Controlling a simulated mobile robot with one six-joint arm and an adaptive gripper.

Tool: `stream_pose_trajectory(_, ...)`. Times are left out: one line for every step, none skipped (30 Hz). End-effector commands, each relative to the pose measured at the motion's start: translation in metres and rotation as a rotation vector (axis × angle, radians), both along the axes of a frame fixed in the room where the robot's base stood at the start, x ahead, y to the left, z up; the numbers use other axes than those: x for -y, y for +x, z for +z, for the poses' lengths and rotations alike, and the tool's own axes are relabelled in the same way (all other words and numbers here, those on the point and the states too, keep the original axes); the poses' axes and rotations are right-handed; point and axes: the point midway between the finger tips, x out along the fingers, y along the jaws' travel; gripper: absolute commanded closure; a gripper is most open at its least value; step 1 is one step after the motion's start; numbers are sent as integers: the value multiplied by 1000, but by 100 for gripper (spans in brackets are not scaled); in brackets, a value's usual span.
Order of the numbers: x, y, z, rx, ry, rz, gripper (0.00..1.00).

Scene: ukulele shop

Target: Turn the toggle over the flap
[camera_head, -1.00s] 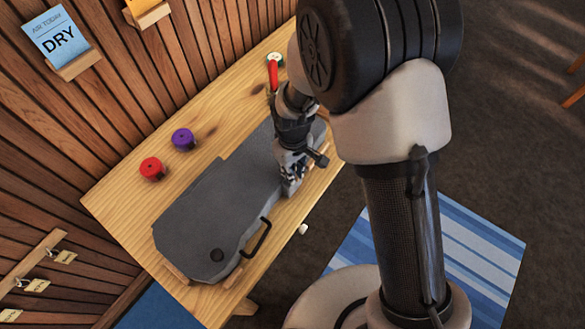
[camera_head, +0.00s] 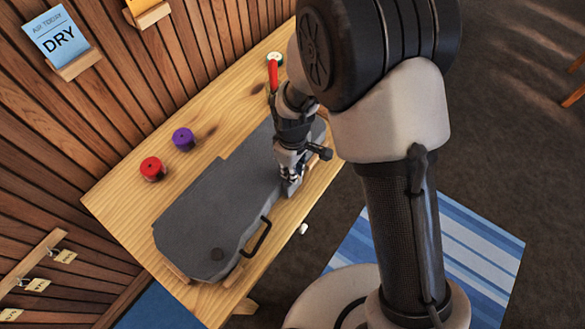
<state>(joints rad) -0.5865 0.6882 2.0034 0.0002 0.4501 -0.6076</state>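My gripper (camera_head: 289,190) points down at the case's front edge, right of the handle. Its fingertips are small and partly hidden, so I cannot tell if they are open or touching anything. No toggle or flap can be made out; the gripper and arm cover that part of the case.
A red round item (camera_head: 152,168) and a purple one (camera_head: 183,138) stand on the bench (camera_head: 120,195) behind the case. A red-handled thing (camera_head: 273,73) is at the far end. A wooden wall rises behind.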

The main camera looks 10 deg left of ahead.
Motion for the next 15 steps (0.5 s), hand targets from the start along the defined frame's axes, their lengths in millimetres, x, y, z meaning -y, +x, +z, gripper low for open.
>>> stream_pose_trajectory(0,0,0,0,0,2,100)
stream_pose_trajectory(0,0,0,0,0,2,83)
stream_pose_trajectory(0,0,0,0,0,2,80)
stream_pose_trajectory(0,0,0,0,0,1,78)
stream_pose_trajectory(0,0,0,0,0,1,76)
stream_pose_trajectory(0,0,0,0,0,1,74)
stream_pose_trajectory(0,0,0,0,0,1,72)
stream_pose_trajectory(0,0,0,0,0,1,70)
stream_pose_trajectory(0,0,0,0,0,0,67)
stream_pose_trajectory(0,0,0,0,0,0,65)
stream_pose_trajectory(0,0,0,0,0,0,65)
stream_pose_trajectory(0,0,0,0,0,0,65)
stream_pose_trajectory(0,0,0,0,0,0,65)
stream_pose_trajectory(0,0,0,0,0,0,65)
stream_pose_trajectory(0,0,0,0,0,0,65)
